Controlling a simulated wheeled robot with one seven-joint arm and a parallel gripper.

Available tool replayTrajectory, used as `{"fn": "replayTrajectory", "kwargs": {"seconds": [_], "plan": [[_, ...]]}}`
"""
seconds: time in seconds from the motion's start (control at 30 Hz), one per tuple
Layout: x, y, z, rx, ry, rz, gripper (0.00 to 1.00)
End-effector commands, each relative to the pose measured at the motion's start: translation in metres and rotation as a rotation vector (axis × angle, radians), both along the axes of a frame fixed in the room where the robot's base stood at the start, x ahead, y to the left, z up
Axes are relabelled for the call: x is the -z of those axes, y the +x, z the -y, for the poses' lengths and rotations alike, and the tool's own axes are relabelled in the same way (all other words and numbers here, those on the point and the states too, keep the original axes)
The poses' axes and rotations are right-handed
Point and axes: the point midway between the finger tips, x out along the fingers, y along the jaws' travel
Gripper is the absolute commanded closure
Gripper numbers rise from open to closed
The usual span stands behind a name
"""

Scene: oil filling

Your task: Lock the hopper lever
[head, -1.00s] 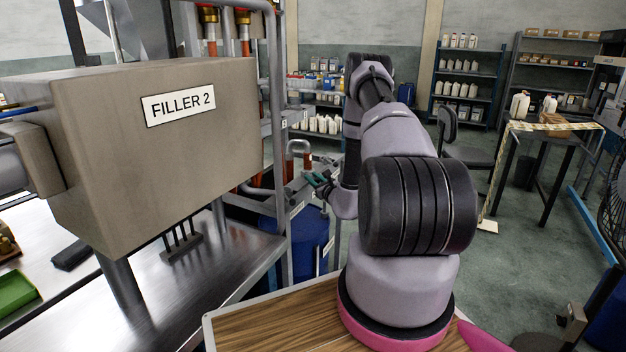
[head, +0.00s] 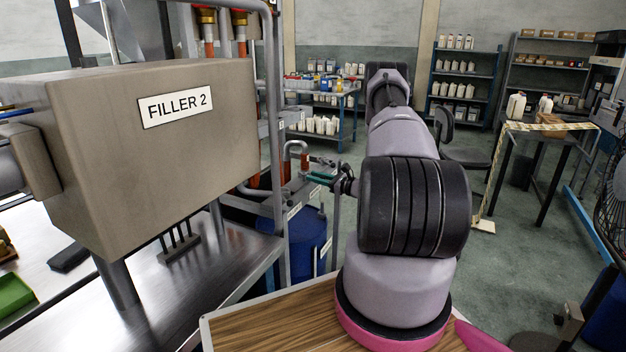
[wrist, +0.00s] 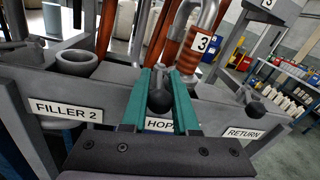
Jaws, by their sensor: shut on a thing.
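The hopper lever (wrist: 160,101) shows in the wrist view as a dark lever with a round knob, above a partly hidden label (wrist: 159,124) reading "HOP". My gripper (wrist: 160,82) has teal fingers on both sides of the lever and is shut on it. In the head view my gripper (head: 318,177) is at the pipe manifold beside the filler frame. The lever itself is too small to make out there. The fingers cover parts of the label and of the lever's base.
A "RETURN" lever (wrist: 256,108) with a ball knob is on the right of the same rail. A "FILLER 2" label (wrist: 66,110) and an open pipe socket (wrist: 77,62) are on the left. Orange hoses (wrist: 188,55) rise behind. A blue drum (head: 305,240) stands below the manifold.

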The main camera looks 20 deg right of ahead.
Motion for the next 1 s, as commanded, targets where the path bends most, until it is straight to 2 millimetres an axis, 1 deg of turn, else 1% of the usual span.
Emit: {"fn": "replayTrajectory", "kwargs": {"seconds": [0.03, 0.17, 0.4, 0.6, 0.8, 1.0], "plan": [[0.001, 0.002, 0.005, -0.041, -0.003, 0.002, 1.0], [0.001, 0.006, 0.01, -0.164, -0.003, 0.002, 1.0], [0.002, 0.014, 0.018, -0.386, -0.003, 0.002, 1.0], [0.002, 0.02, 0.021, -0.543, -0.002, 0.002, 1.0], [0.001, 0.023, 0.022, -0.653, 0.0, 0.001, 1.0], [0.001, 0.024, 0.022, -0.717, 0.0, 0.0, 1.0]]}}
